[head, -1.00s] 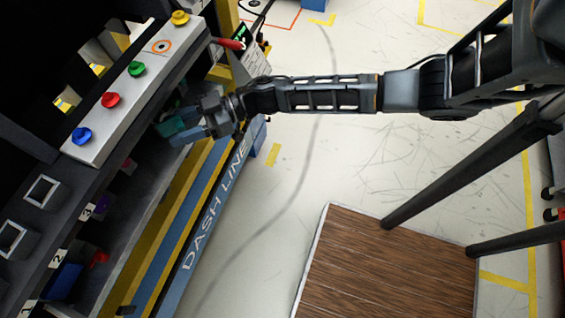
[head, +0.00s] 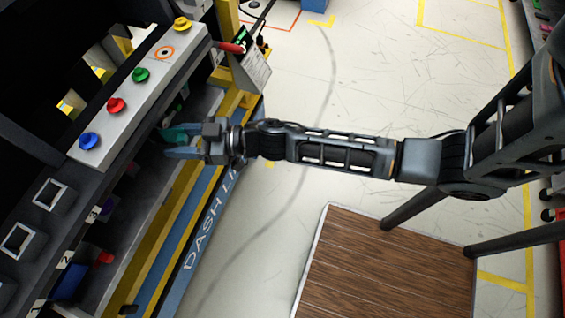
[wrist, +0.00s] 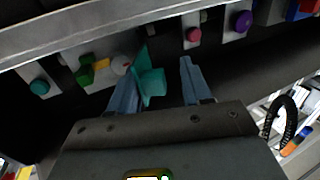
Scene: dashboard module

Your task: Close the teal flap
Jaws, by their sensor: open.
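The teal flap (wrist: 142,64) stands out from the dashboard's underside row in the wrist view, with a teal rounded part (wrist: 153,83) at its base. In the head view the teal piece (head: 174,135) shows small under the button panel, partly hidden by my gripper. My gripper (wrist: 158,76) is open, with blue-grey fingers. The flap lies between the fingers, close to the left one; whether they touch I cannot tell. In the head view my gripper (head: 182,146) reaches into the recess below the panel, pointing left.
A pale panel (head: 125,115) with blue, red, green and yellow buttons overhangs the recess. A red-handled lever (head: 231,47) is at its far end. In the wrist view, a green valve-like part (wrist: 88,72) is left, and pink (wrist: 194,34) and purple (wrist: 242,21) knobs are right.

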